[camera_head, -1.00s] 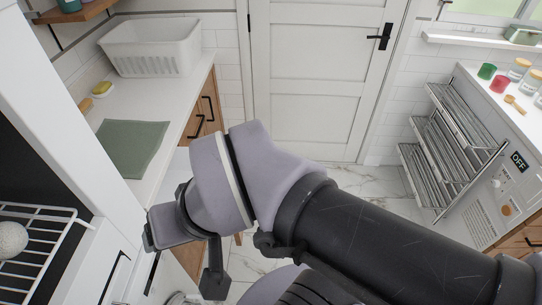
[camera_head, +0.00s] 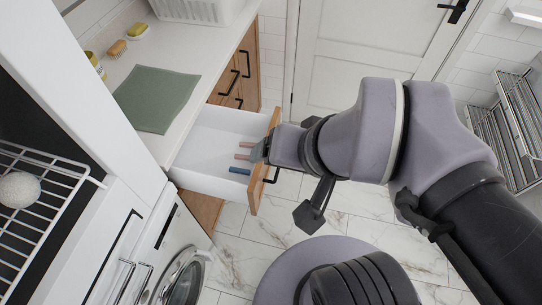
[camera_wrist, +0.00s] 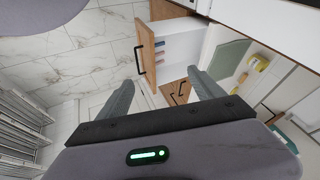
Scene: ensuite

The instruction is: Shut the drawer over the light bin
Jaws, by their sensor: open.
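The open drawer (camera_head: 205,183) is white inside with a wooden front and dark handle. It sticks out under the counter in the head view. A blue item and pinkish items lie in it. In the wrist view, the drawer's wooden front (camera_wrist: 147,42) and black handle show ahead of my fingers. My gripper (camera_head: 283,183) is open and empty. In the head view it overlaps the drawer's front; I cannot tell whether it touches. Its two fingers (camera_wrist: 160,79) are spread in the wrist view. No bin can be made out below the drawer.
A white basket (camera_head: 196,10) and green cloth (camera_head: 157,97) are on the counter. A washing machine (camera_head: 183,275) stands left of the drawer. Closed wooden drawers (camera_head: 246,68) lie beyond it. A metal rack (camera_head: 505,115) stands right. Marble floor is free in front.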

